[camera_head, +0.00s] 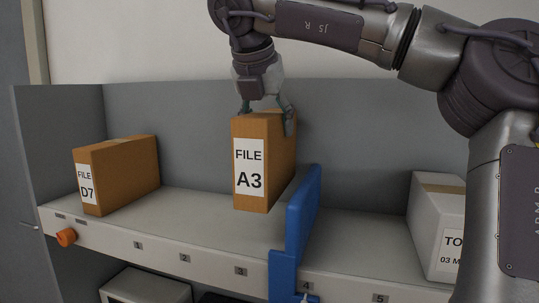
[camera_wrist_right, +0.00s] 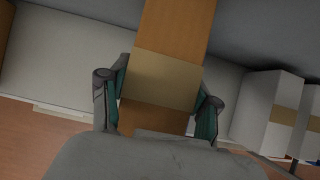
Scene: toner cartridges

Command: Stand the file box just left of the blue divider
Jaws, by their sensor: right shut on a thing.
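The file box (camera_head: 250,179), brown and labelled "FILE A3", is upright just left of the blue divider (camera_head: 301,222) in the head view. My right gripper (camera_head: 266,115) is shut on its top from above. In the right wrist view the gripper's fingers (camera_wrist_right: 158,100) lie on both sides of the box (camera_wrist_right: 165,80), across its tape strip. I cannot tell whether the box's bottom touches the shelf (camera_head: 200,215). A small gap shows between the box and the divider. My left gripper is not in view.
Another brown box labelled "FILE D7" (camera_head: 117,174) stands at the shelf's left end. A white box (camera_head: 437,222) stands right of the divider, partly behind my arm. The shelf between D7 and A3 is clear.

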